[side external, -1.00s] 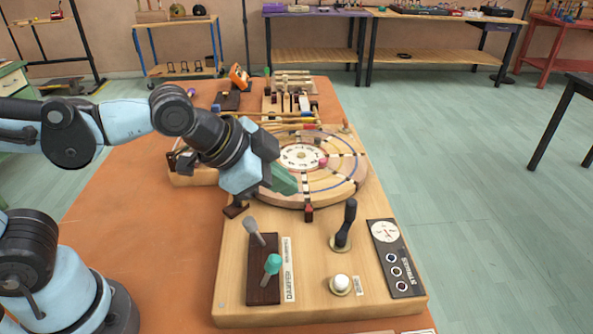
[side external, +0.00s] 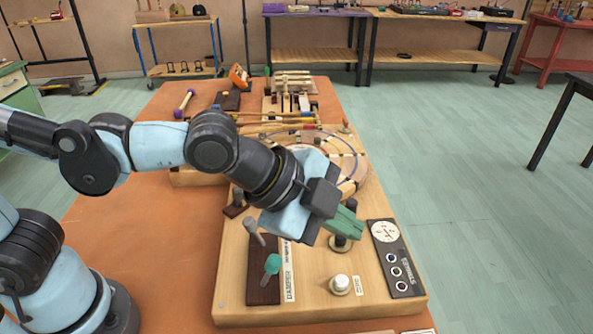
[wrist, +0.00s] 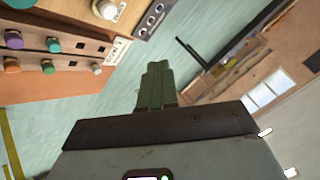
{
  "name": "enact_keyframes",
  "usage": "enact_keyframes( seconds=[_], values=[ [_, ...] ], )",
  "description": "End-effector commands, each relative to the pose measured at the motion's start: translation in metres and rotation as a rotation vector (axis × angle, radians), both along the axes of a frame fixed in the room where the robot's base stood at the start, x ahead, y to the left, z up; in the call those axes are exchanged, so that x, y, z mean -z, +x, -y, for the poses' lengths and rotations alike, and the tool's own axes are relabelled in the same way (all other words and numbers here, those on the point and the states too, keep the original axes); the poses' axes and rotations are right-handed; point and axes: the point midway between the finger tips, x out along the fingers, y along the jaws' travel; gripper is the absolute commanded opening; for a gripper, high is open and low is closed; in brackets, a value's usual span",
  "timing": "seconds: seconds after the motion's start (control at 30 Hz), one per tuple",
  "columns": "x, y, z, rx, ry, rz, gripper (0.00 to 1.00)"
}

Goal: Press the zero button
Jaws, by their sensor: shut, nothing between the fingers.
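A white round button (side external: 340,283) sits in a brass-coloured ring near the front of the wooden board (side external: 320,307), with a small label beside it too small to read. A pale knob at the top of the wrist view (wrist: 105,9) appears to be the same button. My gripper (side external: 350,225) has green fingers, shut and empty, above and behind the button and apart from it. In the wrist view the fingers (wrist: 157,70) are together with nothing between them. My gripper hides most of the dark lever by the button; its base (side external: 341,244) shows.
Left of the button stand a teal-topped lever (side external: 272,264) and a grey lever (side external: 254,231) by the damper label. A dark dial panel (side external: 397,262) lies to the right. The round wooden disc (side external: 352,172) is behind my gripper.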

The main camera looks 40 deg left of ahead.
Motion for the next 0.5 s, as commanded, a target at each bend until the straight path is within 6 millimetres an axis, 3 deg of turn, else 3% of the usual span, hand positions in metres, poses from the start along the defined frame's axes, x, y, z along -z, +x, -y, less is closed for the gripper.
enact_keyframes(
  seconds=[0.5],
  values=[
    [0.058,0.0,0.0,-0.001,-0.001,0.0,0.0]
  ],
)
